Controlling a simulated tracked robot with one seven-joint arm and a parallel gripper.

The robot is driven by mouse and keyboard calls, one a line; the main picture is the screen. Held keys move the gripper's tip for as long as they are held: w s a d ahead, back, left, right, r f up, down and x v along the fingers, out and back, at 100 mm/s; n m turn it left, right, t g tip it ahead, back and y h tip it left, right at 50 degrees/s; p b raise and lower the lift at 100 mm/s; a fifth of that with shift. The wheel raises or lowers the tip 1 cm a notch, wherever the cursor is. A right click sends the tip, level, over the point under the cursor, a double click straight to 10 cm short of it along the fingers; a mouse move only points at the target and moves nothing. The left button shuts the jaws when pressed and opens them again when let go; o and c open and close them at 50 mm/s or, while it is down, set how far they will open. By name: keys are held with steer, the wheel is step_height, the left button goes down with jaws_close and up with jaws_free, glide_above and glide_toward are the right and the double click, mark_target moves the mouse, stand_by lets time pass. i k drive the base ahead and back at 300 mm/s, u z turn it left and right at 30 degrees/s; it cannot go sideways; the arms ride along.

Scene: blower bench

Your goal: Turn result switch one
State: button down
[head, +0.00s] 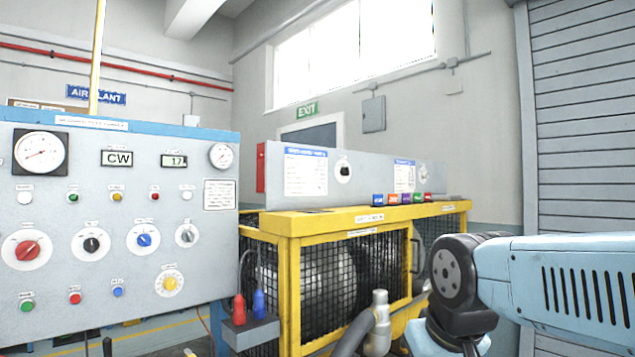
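I cannot read which control is result switch one. A grey upright panel (270,190) behind the yellow bench has a black knob (343,171) right of a printed sheet. A second small knob (422,172) sits at its right, next to another sheet. The grey-blue console (110,250) at the left carries a red knob (28,250), a black knob (91,244), a blue knob (143,240), a small grey knob (187,236) and a yellow knob (169,284). Their labels are too small to read. My arm is at the lower right; my gripper is out of view.
The yellow mesh-sided bench (290,222) stands in the middle, with several small coloured blocks (393,199) on top. Red and blue handles (239,308) stand in a grey holder by its front left. A grey pipe (378,325) rises before it. A shutter (585,120) closes the right.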

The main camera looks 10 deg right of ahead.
mark_target(344, 171)
steer(key=z, duration=0.05)
steer(key=i, duration=0.35)
steer(key=u, duration=0.15)
steer(key=k, duration=0.6)
steer(key=z, duration=0.2)
steer(key=i, duration=1.15)
steer(key=z, duration=0.55)
